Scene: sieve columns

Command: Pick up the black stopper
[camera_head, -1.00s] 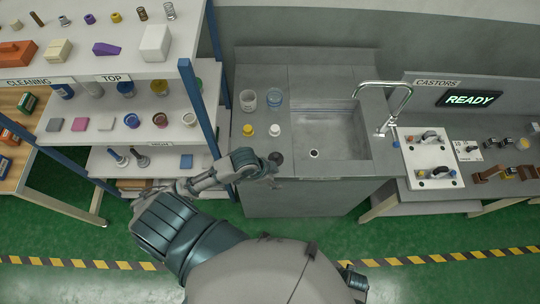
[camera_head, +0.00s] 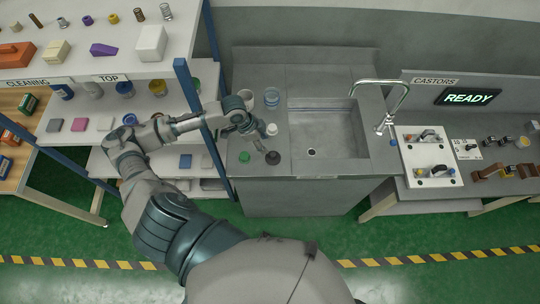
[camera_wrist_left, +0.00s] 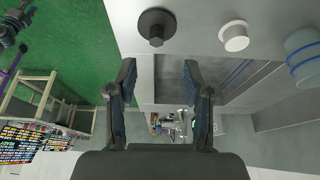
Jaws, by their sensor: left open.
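The black stopper (camera_head: 273,158) stands on the grey counter near its front edge, left of the sink. It also shows at the top of the left wrist view (camera_wrist_left: 157,24), a wide dark disc with a narrower knob. My left gripper (camera_head: 262,141) is over the counter, just behind and left of the black stopper. In the left wrist view its two fingers (camera_wrist_left: 159,82) are apart with nothing between them, and the stopper is beyond the tips, roughly in line with the gap. My right gripper is not in view.
A white stopper (camera_head: 272,129) stands close to my left gripper, and a green one (camera_head: 244,157) left of the black one. The sink (camera_head: 325,130) is right; a blue shelf post (camera_head: 195,100) is left.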

